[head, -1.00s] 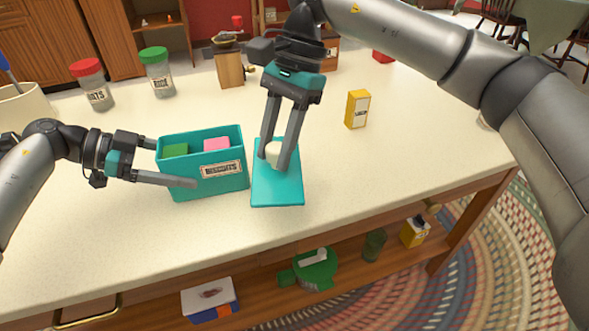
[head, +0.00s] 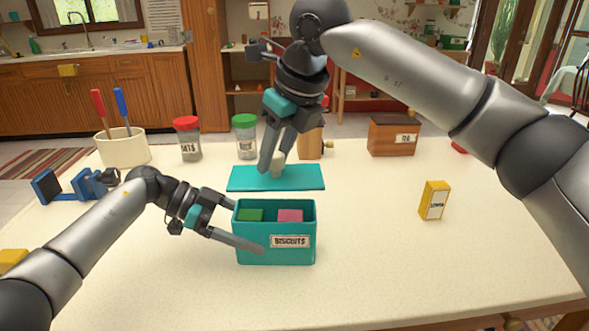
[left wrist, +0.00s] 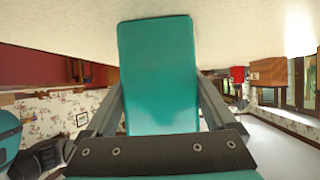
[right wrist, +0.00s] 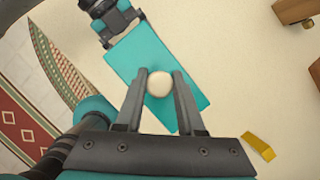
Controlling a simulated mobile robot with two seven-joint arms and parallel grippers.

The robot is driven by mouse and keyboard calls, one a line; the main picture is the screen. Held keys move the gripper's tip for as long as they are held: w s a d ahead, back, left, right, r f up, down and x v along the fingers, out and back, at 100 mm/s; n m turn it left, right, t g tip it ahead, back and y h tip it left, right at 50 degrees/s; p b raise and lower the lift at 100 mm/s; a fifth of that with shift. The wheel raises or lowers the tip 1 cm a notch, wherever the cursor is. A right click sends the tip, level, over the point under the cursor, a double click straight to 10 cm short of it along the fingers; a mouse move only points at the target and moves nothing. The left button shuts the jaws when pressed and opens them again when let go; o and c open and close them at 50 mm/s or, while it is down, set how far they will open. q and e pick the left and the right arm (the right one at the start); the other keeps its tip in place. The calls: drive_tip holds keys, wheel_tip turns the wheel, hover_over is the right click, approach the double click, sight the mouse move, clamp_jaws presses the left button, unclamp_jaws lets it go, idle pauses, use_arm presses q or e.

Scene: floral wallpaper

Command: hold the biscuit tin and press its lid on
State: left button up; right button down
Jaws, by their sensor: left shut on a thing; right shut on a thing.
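The teal biscuit tin (head: 246,246) stands upright and open on the counter, with green and pink blocks showing inside. My left gripper (head: 250,226) is shut on its left end, one finger across the front. The tin's end fills the middle of the left wrist view (left wrist: 158,75). My right gripper (head: 272,170) is shut on the pale knob (head: 278,158) of the flat teal lid (head: 305,178). The lid looks about level and apart from the tin, showing above its back rim in the head view. In the right wrist view the lid (right wrist: 140,60) hides the tin.
A red-topped jar (head: 188,145), a green-topped jar (head: 244,145) and a utensil crock (head: 124,148) stand behind. A yellow box (head: 434,200) is at the right, a wooden tea box (head: 392,137) further back. The counter in front of the tin is clear.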

sight(277, 177)
drive_tip(key=shift+w+a+r+m, duration=0.1)
drive_tip(key=shift+a+r+m, duration=0.1)
drive_tip(key=shift+m, duration=0.1)
drive_tip(key=shift+f, duration=2.8)
drive_tip(key=shift+f, duration=0.6)
idle(0.5)
unclamp_jaws()
idle(0.7)
drive_tip(key=shift+r, duration=3)
